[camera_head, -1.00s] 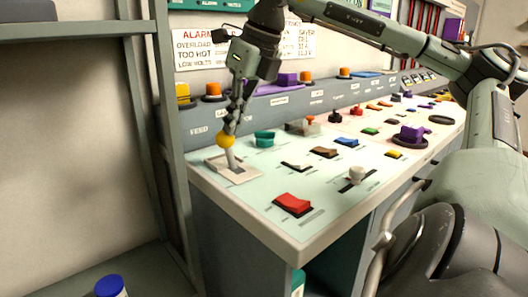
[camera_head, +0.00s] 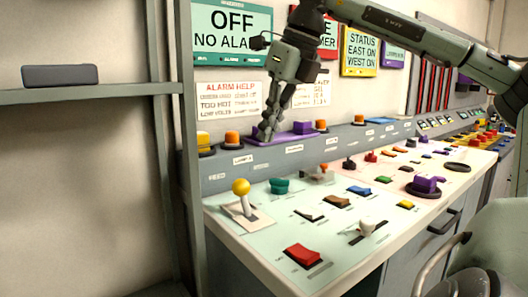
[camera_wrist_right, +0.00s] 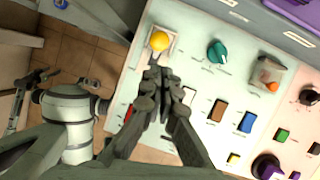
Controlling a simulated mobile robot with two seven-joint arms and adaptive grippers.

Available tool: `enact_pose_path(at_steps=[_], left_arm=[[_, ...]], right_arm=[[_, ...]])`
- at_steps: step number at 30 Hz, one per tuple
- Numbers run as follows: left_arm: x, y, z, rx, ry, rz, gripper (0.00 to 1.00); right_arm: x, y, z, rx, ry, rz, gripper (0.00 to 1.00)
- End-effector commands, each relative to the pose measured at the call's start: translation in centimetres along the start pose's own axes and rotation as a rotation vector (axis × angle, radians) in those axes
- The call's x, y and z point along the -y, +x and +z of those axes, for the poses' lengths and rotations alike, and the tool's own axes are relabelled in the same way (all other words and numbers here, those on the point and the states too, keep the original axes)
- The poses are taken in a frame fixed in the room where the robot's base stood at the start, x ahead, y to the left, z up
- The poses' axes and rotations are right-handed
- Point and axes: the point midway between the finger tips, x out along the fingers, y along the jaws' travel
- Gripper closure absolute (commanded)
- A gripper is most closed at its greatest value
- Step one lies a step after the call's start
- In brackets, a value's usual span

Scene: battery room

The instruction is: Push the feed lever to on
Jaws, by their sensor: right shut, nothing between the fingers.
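The feed lever (camera_head: 246,203) has a yellow ball knob on a pale shaft and stands in a light plate at the near left corner of the panel. Its shaft leans slightly to the left and back in the head view. The yellow knob also shows in the wrist view (camera_wrist_right: 160,41), just beyond the fingertips. My right gripper (camera_head: 268,134) is shut and empty, apart from the knob, above and to its right in the head view.
A teal knob (camera_head: 280,186) stands just right of the lever. A red rocker switch (camera_head: 302,254) and a white-knobbed slider (camera_head: 366,227) sit nearer the front edge. An orange button (camera_head: 232,139) and a purple part (camera_head: 303,129) line the raised back ledge.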

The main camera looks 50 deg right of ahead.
Motion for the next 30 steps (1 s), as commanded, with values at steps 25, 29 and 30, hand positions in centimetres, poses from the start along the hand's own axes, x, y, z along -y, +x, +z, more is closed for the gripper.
enact_pose_path(at_steps=[25,29,30], left_arm=[[-0.1,0.7,0.4,0.004,0.001,0.002,0.44],[-0.1,0.6,0.4,0.004,0.001,0.002,0.44],[-0.1,0.6,0.3,0.003,0.001,0.002,0.44]], right_arm=[[0.1,-2.7,0.6,0.001,-0.001,0.0,1.0],[0.0,-2.7,0.6,0.001,-0.001,0.0,1.0],[0.0,-2.7,0.6,0.001,-0.001,0.0,1.0]])
